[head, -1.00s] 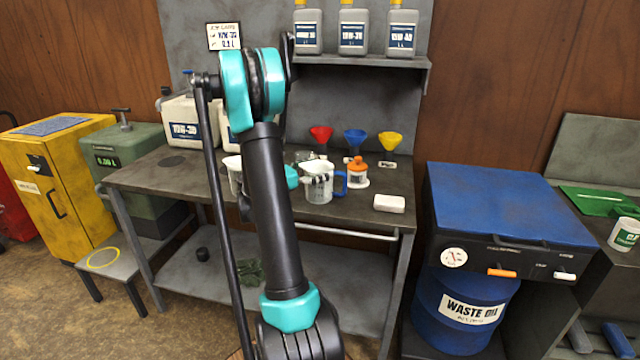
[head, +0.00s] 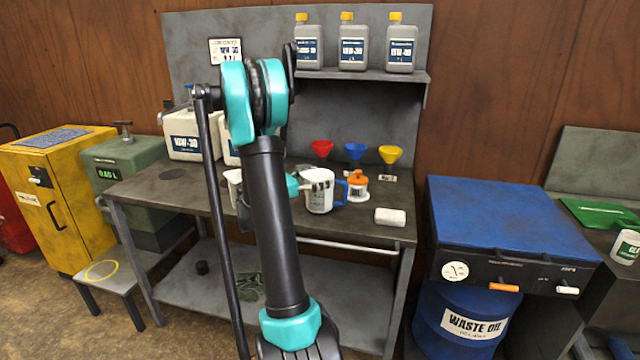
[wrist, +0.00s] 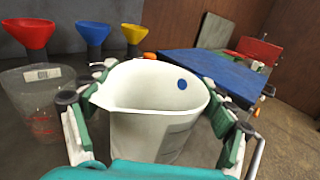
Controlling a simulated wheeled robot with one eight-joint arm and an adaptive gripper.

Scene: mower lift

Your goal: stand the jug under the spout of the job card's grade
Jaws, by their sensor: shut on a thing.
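A white jug (head: 319,199) with a blue handle is upright at the bench's right half. In the wrist view the same jug (wrist: 150,125) shows its open mouth, a pouring lip at left and a blue dot inside. My gripper (wrist: 165,98) is shut on it, with green-backed pads on either side; whether its base touches the bench is unclear. The job card (head: 226,51) hangs on the back panel, its writing too small to read. A white drum (head: 190,146) labelled something like 10W-30 stands at the back left; another is partly behind my arm. Their spouts are unclear.
A clear jug with red marks (wrist: 35,110) stands beside the held one. Red (head: 321,148), blue (head: 355,151) and yellow (head: 390,154) funnels are behind. Bare bench shows at left.

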